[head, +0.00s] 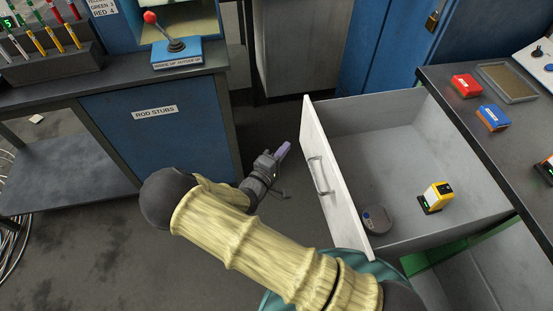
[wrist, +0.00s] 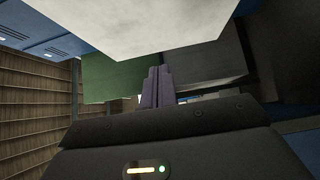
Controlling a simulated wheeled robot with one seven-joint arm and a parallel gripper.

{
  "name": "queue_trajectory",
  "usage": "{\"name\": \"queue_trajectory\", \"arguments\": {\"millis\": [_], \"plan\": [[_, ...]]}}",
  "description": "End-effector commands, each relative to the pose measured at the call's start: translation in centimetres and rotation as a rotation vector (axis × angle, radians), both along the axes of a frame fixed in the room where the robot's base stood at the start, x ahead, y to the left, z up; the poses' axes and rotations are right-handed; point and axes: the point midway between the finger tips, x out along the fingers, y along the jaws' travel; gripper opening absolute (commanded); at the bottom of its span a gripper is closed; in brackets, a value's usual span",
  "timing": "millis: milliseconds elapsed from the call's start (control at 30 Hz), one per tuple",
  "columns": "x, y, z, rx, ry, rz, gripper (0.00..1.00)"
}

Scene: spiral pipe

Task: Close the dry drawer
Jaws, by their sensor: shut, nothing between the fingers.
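An open drawer (head: 385,140) extends from under the dark worktop on the right in the head view. Its white front panel (head: 322,165) faces left and carries a metal handle (head: 318,175). No label reading "dry" is visible on it. Inside lie a yellow device (head: 437,197) and a round grey object (head: 377,219). My gripper (head: 284,150) is shut and empty, left of the front panel and apart from it. In the wrist view, my gripper's fingers (wrist: 157,87) are together, with a large pale surface (wrist: 160,25) above them that I cannot identify for certain.
A blue cabinet (head: 160,140) labelled "ROD STUBS" stands left of my gripper. Red (head: 466,85) and blue (head: 493,117) boxes sit on the right worktop (head: 470,110). A green rail (head: 435,257) shows below the drawer. Dark floor (head: 265,125) lies between cabinet and drawer.

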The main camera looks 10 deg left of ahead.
Motion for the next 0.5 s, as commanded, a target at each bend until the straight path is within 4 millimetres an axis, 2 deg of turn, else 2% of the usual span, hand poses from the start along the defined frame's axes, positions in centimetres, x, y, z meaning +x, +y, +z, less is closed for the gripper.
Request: {"name": "queue_trajectory", "arguments": {"millis": [133,300,500], "plan": [[2.5,-1.1,0.0,-0.001,-0.002,-0.003,0.0],[3.5,-3.6,0.0,-0.003,-0.001,-0.004,0.0],[4.0,-4.8,0.0,0.0,0.0,-0.004,0.0]]}}
